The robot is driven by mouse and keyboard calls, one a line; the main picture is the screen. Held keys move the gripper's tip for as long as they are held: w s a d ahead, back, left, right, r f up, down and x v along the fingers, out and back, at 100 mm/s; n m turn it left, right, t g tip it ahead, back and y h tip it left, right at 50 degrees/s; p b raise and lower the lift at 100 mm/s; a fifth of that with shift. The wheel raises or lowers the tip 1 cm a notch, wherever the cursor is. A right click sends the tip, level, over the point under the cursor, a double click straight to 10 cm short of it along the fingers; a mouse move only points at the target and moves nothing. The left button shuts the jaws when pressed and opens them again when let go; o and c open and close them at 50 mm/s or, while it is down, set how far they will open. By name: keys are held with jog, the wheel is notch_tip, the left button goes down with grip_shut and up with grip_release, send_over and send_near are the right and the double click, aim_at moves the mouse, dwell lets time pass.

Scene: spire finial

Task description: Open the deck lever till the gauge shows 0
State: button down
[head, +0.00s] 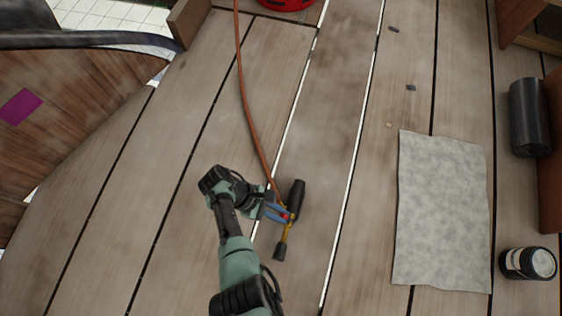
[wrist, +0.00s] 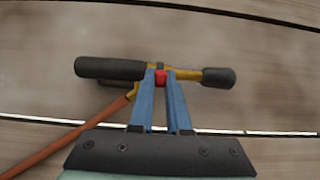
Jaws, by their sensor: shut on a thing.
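A yellow hose tool with a thick black grip (head: 297,194) and a small black end (head: 280,252) lies on the wooden deck. In the wrist view its grip (wrist: 110,68) points left and its small end (wrist: 218,78) right. My gripper (head: 287,214) reaches it from the left. In the wrist view the blue fingers (wrist: 161,78) are shut on a small red part (wrist: 160,77) at the tool's middle. Whether this red part is the lever is not clear. I see no gauge or reading in either view.
An orange hose (head: 243,80) runs from the tool to near a red object (head: 288,3) at the top edge. A grey sheet (head: 440,210), a black roll (head: 529,117) and a dark tin (head: 528,263) are at right. Deck between tool and sheet is clear.

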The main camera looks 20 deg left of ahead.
jog(key=shift+a, duration=0.1)
jog(key=c, duration=0.9)
grip_release()
jog(key=p+v, duration=0.6)
jog(key=v, duration=0.7)
